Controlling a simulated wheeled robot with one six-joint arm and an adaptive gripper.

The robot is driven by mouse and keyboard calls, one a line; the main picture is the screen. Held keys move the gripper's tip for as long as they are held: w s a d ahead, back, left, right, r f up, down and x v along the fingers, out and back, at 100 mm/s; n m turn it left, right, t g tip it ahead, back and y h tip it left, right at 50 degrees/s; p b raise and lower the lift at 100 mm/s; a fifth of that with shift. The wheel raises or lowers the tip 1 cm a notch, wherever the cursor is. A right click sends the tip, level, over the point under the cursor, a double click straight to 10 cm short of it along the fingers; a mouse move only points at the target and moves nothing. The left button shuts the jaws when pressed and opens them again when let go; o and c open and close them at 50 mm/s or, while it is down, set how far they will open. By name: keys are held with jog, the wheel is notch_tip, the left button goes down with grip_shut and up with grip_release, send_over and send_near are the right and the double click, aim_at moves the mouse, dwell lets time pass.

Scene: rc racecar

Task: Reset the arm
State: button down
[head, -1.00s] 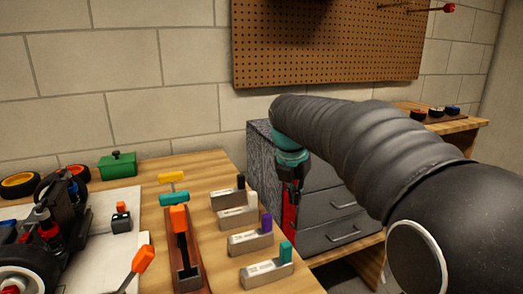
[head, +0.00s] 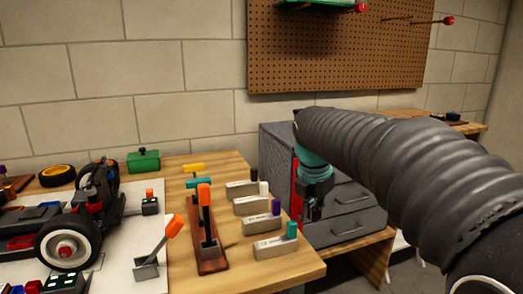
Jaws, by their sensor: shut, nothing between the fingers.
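My arm reaches in from the right of the head view in a dark ribbed sleeve. My gripper (head: 309,212) hangs below the teal wrist, in front of the grey drawer cabinet (head: 350,203) and just beyond the table's right edge. It is small and dark here, and its fingers are shut with nothing between them. A red part shows beside the wrist; I cannot tell what it belongs to.
The wooden table (head: 290,268) holds an RC car (head: 75,225), an orange-handled lever on a wooden base (head: 207,235), several grey blocks with coloured pegs (head: 275,246) and a green box (head: 143,160). A pegboard (head: 340,60) hangs on the wall behind.

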jog(key=s+d+f+m+t, duration=0.1)
jog(key=s+f+m, duration=0.1)
jog(key=s+m, duration=0.6)
jog(key=s+d+f+m+t+y, duration=0.1)
jog(key=s+f+m, duration=0.2)
jog(key=s+m, duration=0.5)
jog(key=s+d+f+m+t, duration=0.1)
jog(key=s+f+m, duration=0.2)
jog(key=s+m, duration=0.5)
jog(key=shift+d+m, duration=0.3)
jog(key=shift+m, duration=0.7)
jog(key=shift+s, duration=0.1)
